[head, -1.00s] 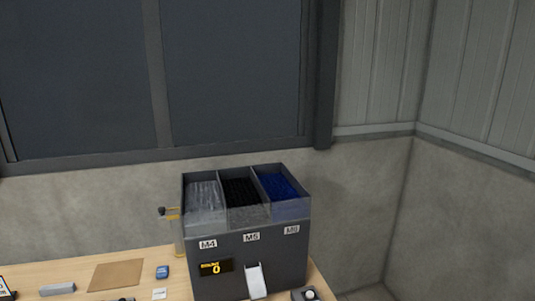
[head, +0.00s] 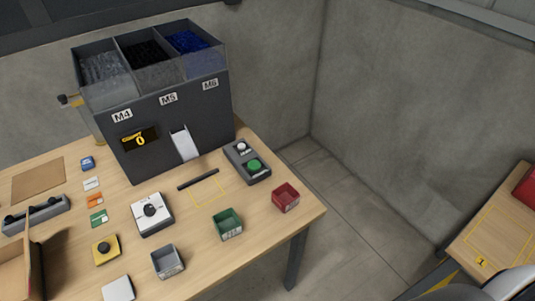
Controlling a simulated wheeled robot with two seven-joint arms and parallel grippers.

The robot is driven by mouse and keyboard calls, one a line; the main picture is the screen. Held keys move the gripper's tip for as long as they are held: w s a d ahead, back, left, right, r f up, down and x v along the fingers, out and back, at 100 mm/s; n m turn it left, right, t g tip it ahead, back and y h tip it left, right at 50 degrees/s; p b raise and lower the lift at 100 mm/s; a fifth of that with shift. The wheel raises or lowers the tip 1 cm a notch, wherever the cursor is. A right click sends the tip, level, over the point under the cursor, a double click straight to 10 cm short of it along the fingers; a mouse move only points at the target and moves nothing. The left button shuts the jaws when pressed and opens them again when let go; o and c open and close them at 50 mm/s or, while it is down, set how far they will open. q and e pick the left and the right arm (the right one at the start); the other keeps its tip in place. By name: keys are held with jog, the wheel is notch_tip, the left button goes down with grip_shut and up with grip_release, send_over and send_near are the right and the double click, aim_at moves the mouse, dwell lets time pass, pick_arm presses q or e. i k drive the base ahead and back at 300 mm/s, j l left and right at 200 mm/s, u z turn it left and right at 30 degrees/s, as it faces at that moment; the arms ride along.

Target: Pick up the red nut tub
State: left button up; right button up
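The red nut tub (head: 286,197) is a small open-topped square tub. In the head view it stands upright on the wooden table (head: 258,241), near the table's right corner. It looks empty, though its floor is partly in shade. It stands apart from the green tub (head: 228,224) to its left. Neither of my grippers can be made out in the head view.
A grey tub (head: 168,262) stands front left of the green one. Behind are a button box (head: 247,162) and the dark feeder (head: 175,108) marked M4, M5, M6. A second table (head: 462,245) is at right, with floor between.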

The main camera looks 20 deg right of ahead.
aim_at(285, 196)
jog(key=z, duration=0.45)
jog(key=k+j+z, duration=0.15)
jog(key=j+z, duration=0.15)
jog(key=z, duration=0.15)
jog(key=k+j+z, duration=0.15)
jog(key=z, duration=0.3)
jog(key=k+j+z, duration=0.2)
jog(key=z, duration=0.25)
jog(key=k+j, duration=0.1)
